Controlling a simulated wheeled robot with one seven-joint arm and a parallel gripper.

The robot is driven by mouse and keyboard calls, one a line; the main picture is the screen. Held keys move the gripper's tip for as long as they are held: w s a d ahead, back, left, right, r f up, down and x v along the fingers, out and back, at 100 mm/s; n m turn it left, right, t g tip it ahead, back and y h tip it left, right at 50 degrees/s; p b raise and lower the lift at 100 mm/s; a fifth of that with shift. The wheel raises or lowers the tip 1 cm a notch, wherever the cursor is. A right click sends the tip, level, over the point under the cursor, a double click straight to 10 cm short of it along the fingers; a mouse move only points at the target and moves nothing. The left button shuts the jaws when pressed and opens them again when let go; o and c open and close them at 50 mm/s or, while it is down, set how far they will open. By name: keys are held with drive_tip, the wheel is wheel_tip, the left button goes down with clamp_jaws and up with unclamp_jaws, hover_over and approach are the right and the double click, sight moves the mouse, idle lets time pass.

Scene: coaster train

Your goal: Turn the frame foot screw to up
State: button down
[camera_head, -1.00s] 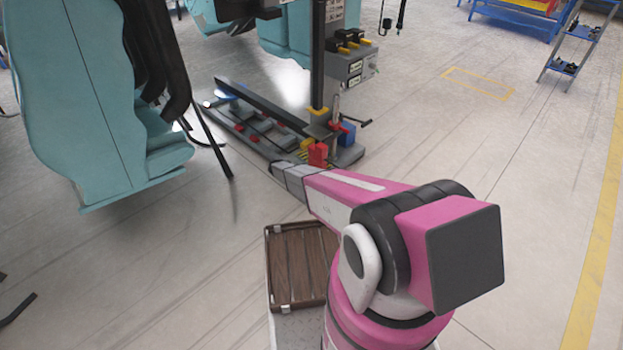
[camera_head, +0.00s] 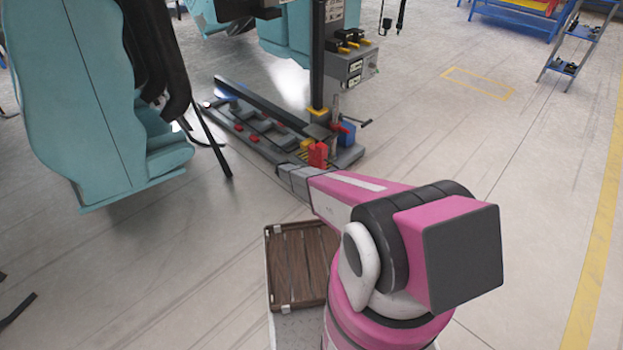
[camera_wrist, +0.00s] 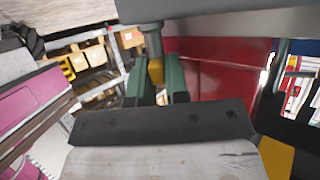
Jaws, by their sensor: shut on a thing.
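In the wrist view, my gripper (camera_wrist: 158,88) has two green finger pads closed around the yellow part of the frame foot screw (camera_wrist: 156,70). A grey shaft (camera_wrist: 153,42) rises from this yellow part to a grey underside above. Which way the screw is turned cannot be told. In the head view, my arm reaches toward the near end of the dark frame base (camera_head: 345,156), beside a red block (camera_head: 318,155). My fingers and the screw are hidden there.
A red panel (camera_wrist: 210,85) stands close right of the fingers in the wrist view. In the head view, a blue box (camera_head: 347,134) and crank handle (camera_head: 365,122) sit on the frame. Teal seats (camera_head: 75,110) hang at left.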

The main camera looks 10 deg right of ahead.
drive_tip(key=n+t, duration=0.2)
drive_tip(key=t, duration=0.1)
drive_tip(key=n+t, duration=0.1)
drive_tip(key=shift+s+r+n, duration=0.1)
drive_tip(key=shift+s+n, duration=0.2)
drive_tip(key=shift+n, duration=0.1)
drive_tip(key=shift+n+t+y, duration=0.9)
drive_tip(key=shift+n+t, duration=0.6)
drive_tip(key=shift+t, duration=0.3)
drive_tip(key=c, duration=1.4)
unclamp_jaws()
drive_tip(key=shift+c, duration=0.2)
drive_tip(key=v, duration=1)
drive_tip(key=shift+s+a, duration=0.25)
drive_tip(key=shift+a, duration=0.05)
